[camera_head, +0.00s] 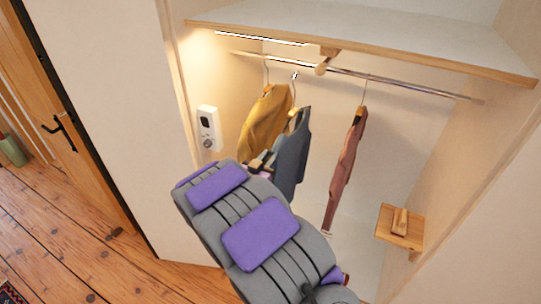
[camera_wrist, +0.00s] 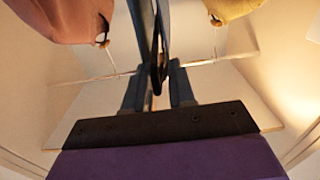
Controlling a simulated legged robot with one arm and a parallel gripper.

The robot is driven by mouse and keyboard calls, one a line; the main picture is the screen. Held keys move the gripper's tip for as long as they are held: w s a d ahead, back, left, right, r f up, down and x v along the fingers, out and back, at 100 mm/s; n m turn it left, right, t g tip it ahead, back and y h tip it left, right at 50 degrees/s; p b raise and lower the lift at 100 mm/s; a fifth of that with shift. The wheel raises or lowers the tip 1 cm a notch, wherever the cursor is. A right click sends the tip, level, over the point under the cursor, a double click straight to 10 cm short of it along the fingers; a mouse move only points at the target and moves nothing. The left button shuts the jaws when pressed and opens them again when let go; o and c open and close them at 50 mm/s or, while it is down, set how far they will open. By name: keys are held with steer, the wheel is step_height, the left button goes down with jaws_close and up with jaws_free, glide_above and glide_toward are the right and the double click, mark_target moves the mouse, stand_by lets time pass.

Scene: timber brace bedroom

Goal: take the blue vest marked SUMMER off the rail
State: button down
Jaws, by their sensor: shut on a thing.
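The blue vest (camera_head: 291,158) hangs upright on a hanger between two other garments in the head view. The top of its hanger hook (camera_head: 295,76) shows a little below the line of the rail (camera_head: 340,72), seemingly apart from it. My gripper (camera_wrist: 156,80) is shut on the blue vest, whose dark blue cloth (camera_wrist: 160,40) runs between the fingers in the wrist view. In the head view my arm hides the vest's lower left part and most of the gripper. No SUMMER marking is legible.
A mustard-yellow garment (camera_head: 262,125) hangs close on the left, and a reddish-pink one (camera_head: 347,165) hangs to the right with a gap. A shelf (camera_head: 400,48) lies above the rail. A small wooden ledge (camera_head: 398,232) is at lower right. A white wall device (camera_head: 208,128) is at left.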

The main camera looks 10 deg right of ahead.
steer(key=p+v, duration=0.1)
steer(key=v, duration=2.3)
steer(key=shift+p, duration=0.3)
stand_by(0.9)
stand_by(0.3)
